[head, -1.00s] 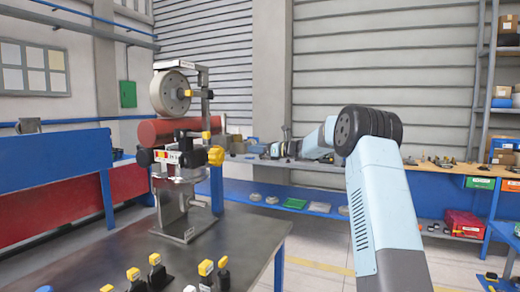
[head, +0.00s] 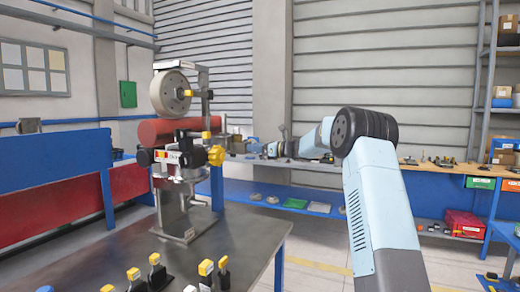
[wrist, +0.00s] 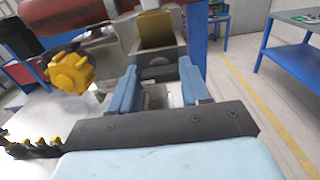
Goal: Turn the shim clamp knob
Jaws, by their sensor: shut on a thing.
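The machine with the clamp stands on the dark table in the head view, with a yellow lobed knob (head: 216,155) on its right side. In the wrist view a yellow lobed knob (wrist: 70,72) lies to the left of my gripper (wrist: 158,82), outside the fingers. A yellow block (wrist: 156,29) sits beyond the fingertips. My gripper's blue fingers are shut on a small pale grey part (wrist: 155,96) between them; whether it is the shim clamp knob I cannot tell.
A red roller (head: 173,131) and a grey wheel (head: 171,94) belong to the machine. Several yellow-topped black pieces (head: 155,268) stand at the table's front. A blue bench (wrist: 290,40) is at the right in the wrist view, with open floor before it.

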